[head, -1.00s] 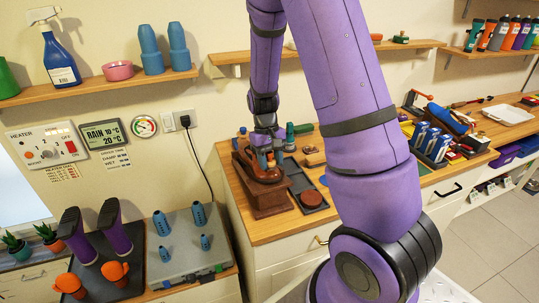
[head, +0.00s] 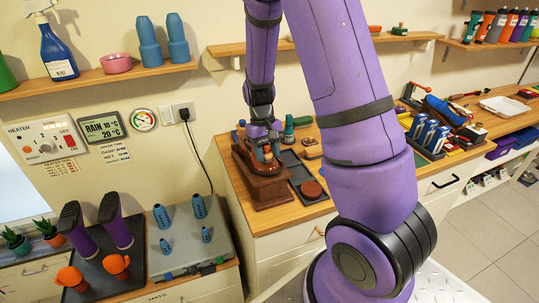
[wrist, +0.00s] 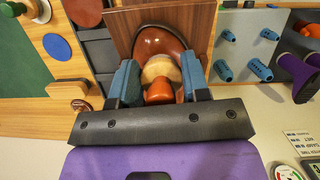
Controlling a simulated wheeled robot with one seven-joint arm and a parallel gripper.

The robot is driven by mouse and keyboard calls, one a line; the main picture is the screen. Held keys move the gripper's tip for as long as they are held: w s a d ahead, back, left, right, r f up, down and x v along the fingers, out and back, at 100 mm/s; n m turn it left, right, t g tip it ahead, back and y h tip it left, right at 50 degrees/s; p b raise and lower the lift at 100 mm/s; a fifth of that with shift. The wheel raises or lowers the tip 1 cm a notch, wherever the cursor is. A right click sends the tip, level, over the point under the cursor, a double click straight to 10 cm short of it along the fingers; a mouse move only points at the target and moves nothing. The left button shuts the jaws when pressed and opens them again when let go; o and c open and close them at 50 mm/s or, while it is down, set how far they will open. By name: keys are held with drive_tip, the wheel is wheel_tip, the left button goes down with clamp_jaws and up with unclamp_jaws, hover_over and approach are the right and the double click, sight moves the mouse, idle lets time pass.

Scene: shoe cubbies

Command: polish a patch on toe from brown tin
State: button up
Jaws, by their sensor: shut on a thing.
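A glossy brown shoe (head: 262,168) sits on a brown wooden block (head: 268,192) on the counter. In the wrist view its rounded toe (wrist: 160,36) shows just beyond the fingers. My gripper (wrist: 160,74) is shut on a small applicator with an orange knob (wrist: 160,92) and a tan round part (wrist: 160,68). The applicator is at the shoe; its underside is hidden, so I cannot tell whether it touches the leather. A brown round tin (head: 311,189) lies in a dark tray (head: 297,172) right of the block; it also shows in the wrist view (wrist: 86,12).
A blue disc (wrist: 57,47) and a green mat (wrist: 20,60) lie beside the tray in the wrist view. Green and wooden items stand behind the shoe. Blue boxes (head: 428,135) stand farther right. A lower stand with boots (head: 116,220) is on the left.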

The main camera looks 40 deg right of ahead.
drive_tip(key=shift+d+r, duration=0.2)
drive_tip(key=shift+r, duration=3.5)
